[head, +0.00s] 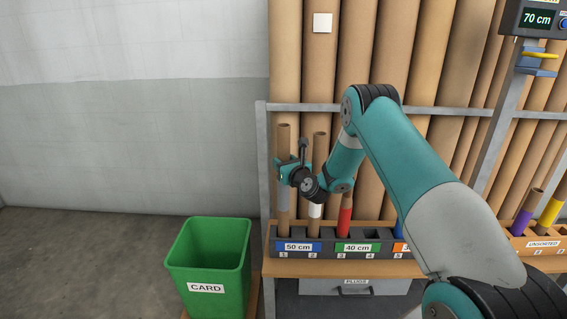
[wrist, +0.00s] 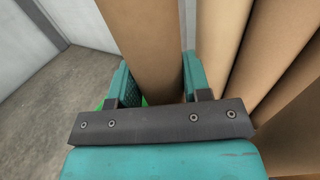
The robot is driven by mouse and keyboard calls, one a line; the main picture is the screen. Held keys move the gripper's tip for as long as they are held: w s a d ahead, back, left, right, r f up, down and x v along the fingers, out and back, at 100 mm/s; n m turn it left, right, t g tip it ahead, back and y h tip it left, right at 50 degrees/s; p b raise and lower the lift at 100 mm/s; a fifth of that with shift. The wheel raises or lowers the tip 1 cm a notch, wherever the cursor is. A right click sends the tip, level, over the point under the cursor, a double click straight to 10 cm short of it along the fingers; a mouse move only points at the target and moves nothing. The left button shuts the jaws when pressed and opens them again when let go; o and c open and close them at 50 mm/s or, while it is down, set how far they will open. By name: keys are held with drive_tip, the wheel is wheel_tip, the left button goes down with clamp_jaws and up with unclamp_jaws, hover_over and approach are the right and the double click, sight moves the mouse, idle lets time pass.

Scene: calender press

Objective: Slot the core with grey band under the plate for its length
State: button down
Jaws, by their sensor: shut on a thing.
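The core with grey band (head: 283,146) is a tall brown tube standing upright at the far left of the rack. Its grey band (head: 283,199) shows below my gripper (head: 284,173). Its lower end is at slot 1, under the blue "50 cm" plate (head: 298,247); the rack's front lip hides how deep it sits. My gripper is shut on the core partway up. In the wrist view the core (wrist: 146,45) stands between the teal fingers of my gripper (wrist: 155,85).
A core with white band (head: 316,211) stands in slot 2 and one with red band (head: 345,217) in slot 3. Slot 4 looks empty. An unsorted tray (head: 543,244) holds purple and yellow cores. A display (head: 537,19) reads 70 cm. A green CARD bin (head: 207,262) stands left.

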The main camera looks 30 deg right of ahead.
drive_tip(key=shift+f+b, duration=0.6)
drive_tip(key=shift+f, duration=0.35)
drive_tip(key=shift+c, duration=2.4)
unclamp_jaws()
drive_tip(key=shift+f, duration=0.1)
drive_tip(key=s+a+b, duration=0.1)
drive_tip(key=s+b, duration=1.5)
drive_tip(key=s, duration=0.1)
drive_tip(key=shift+s+b, duration=0.15)
drive_tip(key=shift+b, duration=0.15)
drive_tip(key=shift+a, duration=0.1)
